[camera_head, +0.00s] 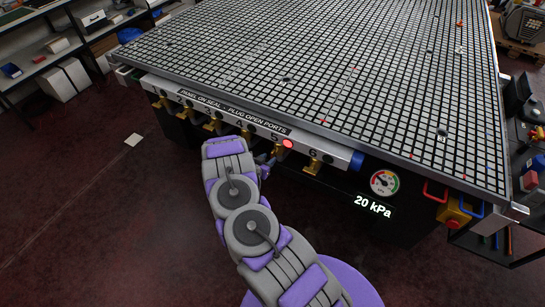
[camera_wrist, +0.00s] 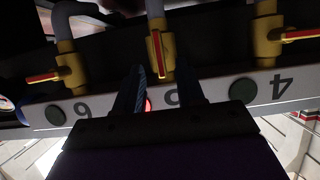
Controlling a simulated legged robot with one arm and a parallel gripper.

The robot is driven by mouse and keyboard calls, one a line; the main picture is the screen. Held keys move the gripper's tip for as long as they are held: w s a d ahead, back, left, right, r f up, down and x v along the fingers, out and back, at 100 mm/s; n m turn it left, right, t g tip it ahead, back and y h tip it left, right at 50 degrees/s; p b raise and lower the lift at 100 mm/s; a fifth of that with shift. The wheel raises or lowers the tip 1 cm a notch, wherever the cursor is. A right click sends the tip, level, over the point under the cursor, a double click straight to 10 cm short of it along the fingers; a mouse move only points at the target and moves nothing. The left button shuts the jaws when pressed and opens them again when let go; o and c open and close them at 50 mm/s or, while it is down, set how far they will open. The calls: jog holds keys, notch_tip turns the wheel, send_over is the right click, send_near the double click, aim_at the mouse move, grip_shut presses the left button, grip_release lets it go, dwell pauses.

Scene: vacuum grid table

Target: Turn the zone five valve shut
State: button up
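The zone five valve (camera_wrist: 160,40) is a brass body on a grey pipe, in the middle of the upside-down wrist view. Its red handle (camera_wrist: 157,54) lies in line with the pipe. My gripper (camera_wrist: 160,66) is open, with one dark finger to each side of the handle's near end; contact cannot be told. The label 5 is partly covered by my gripper, and a red light (camera_wrist: 148,104) glows beside it. In the head view my arm covers most of this valve, and the red light (camera_head: 288,144) shows beside the 5.
Neighbouring valves six (camera_wrist: 70,72) and four (camera_wrist: 268,36) have handles crosswise to their pipes. The vacuum table (camera_head: 330,60) overhangs the valve row. A gauge (camera_head: 384,183) with a display (camera_head: 373,205) reading 20 kPa is at right. The floor (camera_head: 90,200) at left is mostly clear.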

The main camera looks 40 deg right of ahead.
aim_at(273, 155)
jog(key=shift+b+x, duration=0.45)
jog(key=shift+x, duration=2.35)
jog(key=shift+a, duration=0.1)
grip_shut()
